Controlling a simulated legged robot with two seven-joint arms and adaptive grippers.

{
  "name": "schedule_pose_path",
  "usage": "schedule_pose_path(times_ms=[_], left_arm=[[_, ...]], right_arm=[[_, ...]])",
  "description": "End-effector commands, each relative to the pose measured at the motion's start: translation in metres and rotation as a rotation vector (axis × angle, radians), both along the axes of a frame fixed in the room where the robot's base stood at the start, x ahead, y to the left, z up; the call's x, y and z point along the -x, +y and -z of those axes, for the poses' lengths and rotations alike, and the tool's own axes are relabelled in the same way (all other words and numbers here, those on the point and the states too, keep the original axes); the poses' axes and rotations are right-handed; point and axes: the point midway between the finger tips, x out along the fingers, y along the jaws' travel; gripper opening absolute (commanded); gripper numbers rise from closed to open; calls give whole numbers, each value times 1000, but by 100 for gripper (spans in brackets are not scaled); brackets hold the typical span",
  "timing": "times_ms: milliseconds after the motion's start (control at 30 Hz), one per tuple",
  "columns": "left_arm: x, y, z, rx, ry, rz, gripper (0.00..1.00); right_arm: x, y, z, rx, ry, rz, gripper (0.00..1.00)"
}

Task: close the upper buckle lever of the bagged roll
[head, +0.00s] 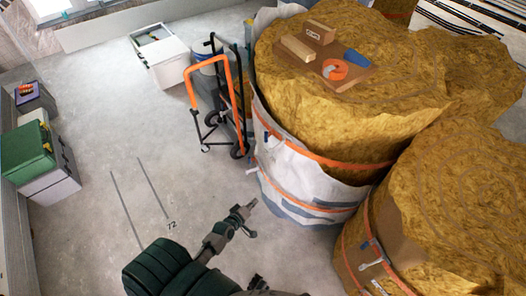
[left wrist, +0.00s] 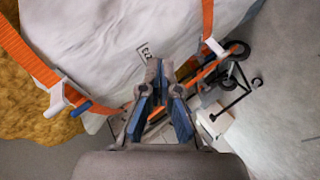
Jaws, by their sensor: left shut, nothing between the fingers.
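The bagged roll is yellow wool in a white bag (head: 285,170), with an upper orange strap (head: 330,160) and a lower orange strap (head: 300,203). The upper buckle, with its blue lever (head: 267,134), is at the bag's left side. In the left wrist view a white buckle (left wrist: 62,97) with a blue lever (left wrist: 95,109) sits on the strap nearest the wool; the lever seems to stick out, but its exact angle is unclear. Another white buckle (left wrist: 213,46) is on the other strap. My left gripper (head: 247,209) is shut and empty, apart from both buckles, left of the bag.
A wood board with blocks and orange tape (head: 335,69) lies on the roll. An orange-handled cart (head: 213,95) stands close behind the bag. Another strapped roll (head: 440,215) is at the right. Green (head: 28,150) and white boxes (head: 160,52) are farther off.

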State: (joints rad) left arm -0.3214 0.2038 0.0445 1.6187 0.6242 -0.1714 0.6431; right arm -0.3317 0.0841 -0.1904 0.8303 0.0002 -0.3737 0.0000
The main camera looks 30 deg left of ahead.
Motion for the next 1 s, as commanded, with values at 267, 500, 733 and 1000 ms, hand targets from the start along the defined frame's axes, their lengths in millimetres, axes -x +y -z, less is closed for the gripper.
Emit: schedule_pose_path(times_ms=[267,500,733,1000], left_arm=[[-47,56,-165,423,-406,-225,0],[-49,63,-181,478,-450,-243,0],[-52,63,-181,475,-448,-242,0],[-90,67,-182,474,-450,-242,0]], right_arm=[[31,-7,2,2,13,-5,40],[35,-7,4,4,16,-6,40],[34,-8,4,4,16,-6,40],[36,-8,4,4,15,-5,40]])
